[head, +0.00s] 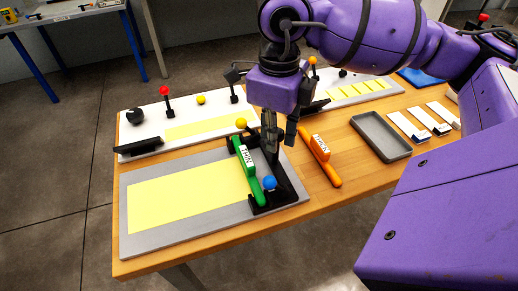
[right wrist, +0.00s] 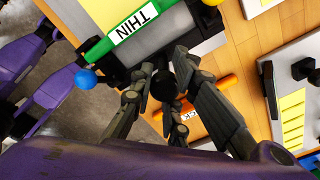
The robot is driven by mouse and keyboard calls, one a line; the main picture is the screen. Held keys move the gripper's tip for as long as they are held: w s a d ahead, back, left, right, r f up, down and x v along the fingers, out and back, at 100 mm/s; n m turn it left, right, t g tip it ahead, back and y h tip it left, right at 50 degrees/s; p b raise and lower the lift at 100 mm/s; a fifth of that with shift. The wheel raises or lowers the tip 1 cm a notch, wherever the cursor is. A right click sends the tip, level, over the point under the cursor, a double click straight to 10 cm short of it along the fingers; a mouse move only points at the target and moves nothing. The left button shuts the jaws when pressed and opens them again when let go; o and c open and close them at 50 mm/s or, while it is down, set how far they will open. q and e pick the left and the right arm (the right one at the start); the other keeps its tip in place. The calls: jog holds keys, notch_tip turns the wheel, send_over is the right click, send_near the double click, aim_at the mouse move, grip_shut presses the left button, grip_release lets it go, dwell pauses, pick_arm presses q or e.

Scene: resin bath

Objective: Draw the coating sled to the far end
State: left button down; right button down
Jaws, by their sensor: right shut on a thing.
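The coating sled (head: 285,187) is a black frame at the right end of a grey plate (head: 150,246) bearing a yellow sheet (head: 185,198). A green bar labelled THIN (head: 247,168) lies across the sled, with a yellow ball (head: 241,122) near its far end and a blue ball (head: 269,182) near its near end. My right gripper (head: 270,150) reaches down to the sled behind the green bar. In the right wrist view its fingers (right wrist: 163,78) are closed around a dark round knob (right wrist: 164,88) of the sled. My left gripper is out of view.
An orange bar labelled THICK (head: 320,158) lies on the wooden table right of the sled. A grey tray (head: 381,137) and white-and-dark strips (head: 409,125) lie farther right. A second white plate (head: 190,134) with a black block (head: 138,148) stands behind. The yellow sheet left of the sled is clear.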

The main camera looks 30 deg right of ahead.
jog(key=w+a, duration=0.2)
jog(key=a, duration=0.8)
jog(key=w+a, duration=0.3)
jog(key=a, duration=0.8)
jog(key=shift+w+p, duration=0.2)
jog(key=shift+p, duration=0.15)
dwell(1.3)
jog(key=c, duration=2)
grip_release()
jog(key=shift+c, duration=0.2)
jog(key=o, duration=0.7)
jog(key=shift+w+a, duration=0.1)
jog(key=shift+w, duration=0.05)
